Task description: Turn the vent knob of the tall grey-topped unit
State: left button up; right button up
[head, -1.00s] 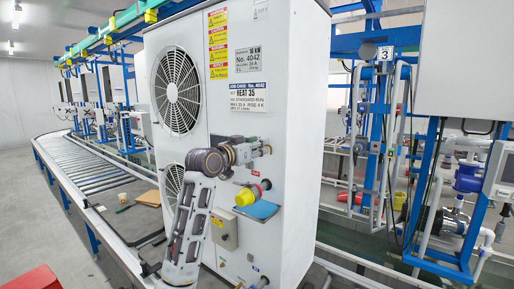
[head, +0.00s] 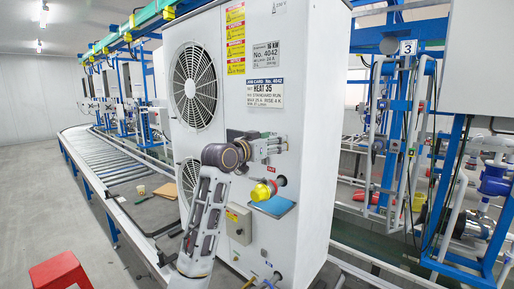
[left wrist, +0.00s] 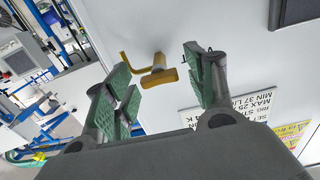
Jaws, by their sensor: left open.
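The tall unit (head: 300,150) is a white cabinet with two round fan grilles on its left face; its top is out of view. In the left wrist view, a brass-yellow vent knob (left wrist: 157,77) with a bent yellow rod sticks out from the white panel. My left gripper (left wrist: 158,70) is open, its green-padded fingers either side of the knob in the picture; whether they touch it I cannot tell. In the head view, my left gripper (head: 270,147) is in front of the panel below the job card, and I cannot make out the knob there. My right gripper is not in view.
A yellow-and-red fitting (head: 264,190), a blue plate (head: 273,206) and a grey box (head: 238,223) are on the panel below my gripper. A roller conveyor (head: 92,160) runs behind at left. A red stool (head: 60,272) stands on the floor at lower left.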

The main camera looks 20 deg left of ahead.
pick_arm(q)
jog(key=v, duration=1.1)
jog(key=shift+s, duration=0.3)
jog(key=shift+a, duration=0.1)
dwell(0.4)
